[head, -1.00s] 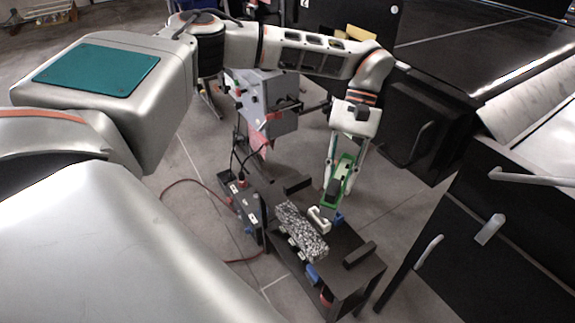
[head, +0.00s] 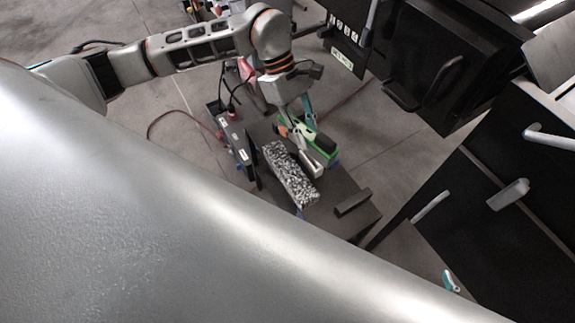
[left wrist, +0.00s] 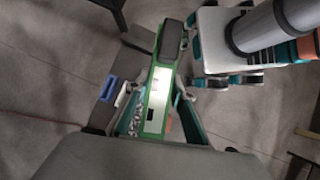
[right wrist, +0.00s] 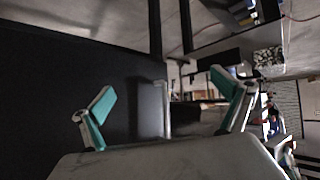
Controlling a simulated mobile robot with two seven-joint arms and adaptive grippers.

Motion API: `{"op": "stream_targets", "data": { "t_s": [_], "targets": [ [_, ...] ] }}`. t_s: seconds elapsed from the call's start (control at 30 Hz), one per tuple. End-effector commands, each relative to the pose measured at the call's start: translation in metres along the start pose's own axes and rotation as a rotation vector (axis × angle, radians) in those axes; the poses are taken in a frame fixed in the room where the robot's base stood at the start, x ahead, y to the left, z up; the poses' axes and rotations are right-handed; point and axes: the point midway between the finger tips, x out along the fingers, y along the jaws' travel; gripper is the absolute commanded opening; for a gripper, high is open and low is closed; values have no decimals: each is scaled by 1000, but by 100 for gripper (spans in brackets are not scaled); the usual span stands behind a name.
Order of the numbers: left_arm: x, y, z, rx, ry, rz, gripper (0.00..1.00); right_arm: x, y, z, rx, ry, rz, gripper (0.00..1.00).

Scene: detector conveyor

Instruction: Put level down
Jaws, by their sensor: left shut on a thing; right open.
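The level (head: 320,144) is green with black end parts; in the head view it is over the dark table, beside a speckled block. My left gripper (head: 298,120) is shut on it from above. In the left wrist view the level (left wrist: 157,98) runs lengthwise between the fingers of my left gripper (left wrist: 155,115). I cannot tell whether its underside touches the table. My right gripper (right wrist: 165,100) is open and empty in the right wrist view, in front of a dark panel.
The speckled block (head: 289,175) lies on the dark table (head: 333,185), left of the level. A black box with cables (head: 236,140) stands at the table's left. A black cabinet with handles (head: 480,207) is at right. A red cable (head: 165,116) lies on the floor.

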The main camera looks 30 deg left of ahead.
Motion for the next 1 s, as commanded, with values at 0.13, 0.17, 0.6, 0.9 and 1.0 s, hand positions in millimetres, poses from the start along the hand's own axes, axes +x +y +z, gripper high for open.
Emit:
{"op": "stream_targets", "data": {
  "t_s": [0.13, 0.17, 0.6, 0.9, 1.0],
  "targets": [
    [7, 4, -19, -225, -3, 127, 0, 6, -6, 9, 1, -1, -7, 100],
    [6, 5, -22, -269, -3, 154, 0, 6, -7, 10, 1, 0, -9, 100],
    [-12, 15, -69, -769, -1, 442, 0, 14, -12, 14, 0, 13, -17, 100],
    [14, 14, -90, -826, -3, 465, 0, 15, -11, 13, 0, 18, -17, 100],
    [36, 15, -102, -826, -3, 465, 0, 16, -12, 16, 0, 16, -17, 100]
  ]
}}
